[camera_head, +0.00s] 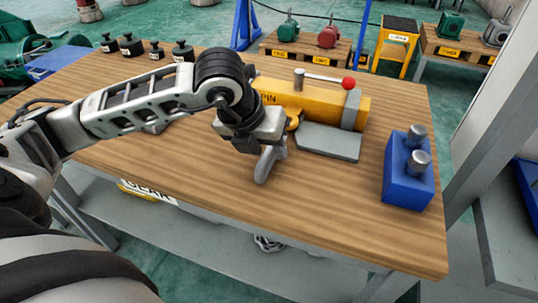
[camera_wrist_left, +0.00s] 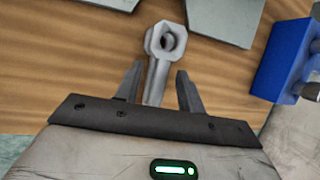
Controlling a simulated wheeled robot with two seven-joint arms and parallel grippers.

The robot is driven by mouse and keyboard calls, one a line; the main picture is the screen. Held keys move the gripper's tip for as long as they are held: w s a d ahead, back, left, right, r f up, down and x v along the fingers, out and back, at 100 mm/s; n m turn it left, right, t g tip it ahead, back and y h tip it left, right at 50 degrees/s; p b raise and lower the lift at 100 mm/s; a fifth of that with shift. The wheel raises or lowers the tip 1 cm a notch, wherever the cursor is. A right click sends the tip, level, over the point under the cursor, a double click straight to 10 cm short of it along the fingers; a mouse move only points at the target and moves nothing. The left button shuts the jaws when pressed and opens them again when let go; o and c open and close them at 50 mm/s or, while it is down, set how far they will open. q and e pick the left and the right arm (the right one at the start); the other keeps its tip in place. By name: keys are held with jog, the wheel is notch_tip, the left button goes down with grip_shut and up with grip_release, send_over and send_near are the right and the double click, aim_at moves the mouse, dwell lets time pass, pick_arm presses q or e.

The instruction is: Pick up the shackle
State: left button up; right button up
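The shackle, a grey metal piece with a round eye at one end, shows in the left wrist view (camera_wrist_left: 158,60). It sits between the two fingers of my left gripper (camera_wrist_left: 159,78), with a narrow gap visible on each side. The fingers are apart, so the gripper looks open around it. In the head view my left gripper (camera_head: 268,147) points down at the wooden table (camera_head: 330,205), and the grey tip of the shackle (camera_head: 265,168) shows just below it. The gripper hides most of the shackle there. My right gripper is not in view.
A yellow device (camera_head: 315,98) with a red-knobbed lever and grey plate stands just behind the gripper. A blue block (camera_head: 407,185) with metal pins is at the right. Several dark weights (camera_head: 181,52) stand at the back left. The front of the table is clear.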

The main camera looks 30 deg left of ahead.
pick_arm(q)
grip_shut()
